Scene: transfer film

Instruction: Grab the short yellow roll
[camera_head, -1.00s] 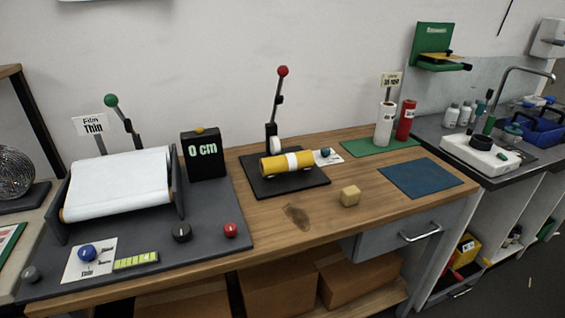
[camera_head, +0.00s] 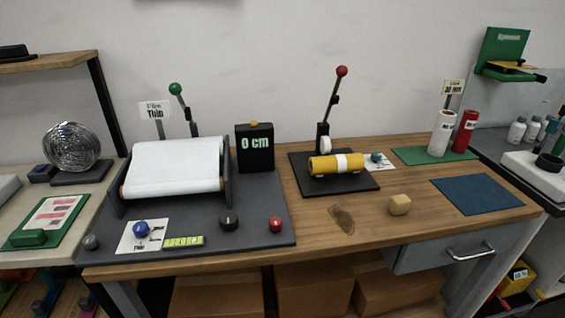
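A short yellow roll (camera_head: 323,166) with a white band around its middle lies on its side on a black base plate (camera_head: 366,184). The plate belongs to a lever device with a red knob (camera_head: 342,71), whose post stands just behind the roll. Neither of my grippers shows in the head view.
Left is a film machine with a wide white roll (camera_head: 174,167), a "0 cm" display (camera_head: 255,148) and a green-knobbed lever (camera_head: 175,89). A beige block (camera_head: 399,204) and blue mat (camera_head: 478,194) lie right. White (camera_head: 442,134) and red (camera_head: 465,131) rolls stand on a green mat (camera_head: 410,154).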

